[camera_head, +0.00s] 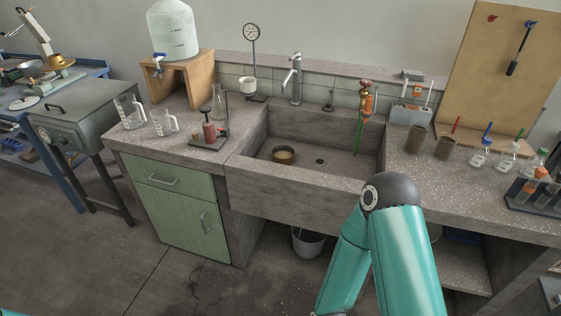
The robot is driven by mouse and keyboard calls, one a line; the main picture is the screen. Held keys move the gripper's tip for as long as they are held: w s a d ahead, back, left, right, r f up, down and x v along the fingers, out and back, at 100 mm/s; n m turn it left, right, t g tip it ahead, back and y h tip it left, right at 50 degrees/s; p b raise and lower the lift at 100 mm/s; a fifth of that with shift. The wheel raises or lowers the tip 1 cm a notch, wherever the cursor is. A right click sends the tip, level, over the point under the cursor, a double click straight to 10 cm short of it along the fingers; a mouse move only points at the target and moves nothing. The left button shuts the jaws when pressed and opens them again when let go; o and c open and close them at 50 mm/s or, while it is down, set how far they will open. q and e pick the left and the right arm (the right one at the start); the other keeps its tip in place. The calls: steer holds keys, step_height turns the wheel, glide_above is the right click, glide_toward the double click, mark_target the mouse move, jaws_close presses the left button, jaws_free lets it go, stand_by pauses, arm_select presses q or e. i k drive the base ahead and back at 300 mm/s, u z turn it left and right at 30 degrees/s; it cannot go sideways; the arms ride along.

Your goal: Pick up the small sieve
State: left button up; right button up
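A small round brass-rimmed sieve (284,154) with a dark inside lies in the concrete sink (285,197), on the left part of the basin floor, left of the drain. Nothing touches it from above, and it is in clear view. Neither of my grippers shows in the head view. My teal right arm rises from the lower right, with its dark joint in front of the sink's right end. Only a sliver of teal shows at the lower left corner.
Two glass beakers (163,121) and a small stand (209,137) with a flask stand left of the sink. Brown pots (445,146), bottles (480,158) and a tube rack (530,192) stand on the right. A copper tap fitting with a green hose (360,135) hangs at the basin's right side.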

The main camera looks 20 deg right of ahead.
mark_target(283, 153)
steer(key=z, duration=0.25)
steer(key=i, duration=0.9)
steer(key=u, duration=0.25)
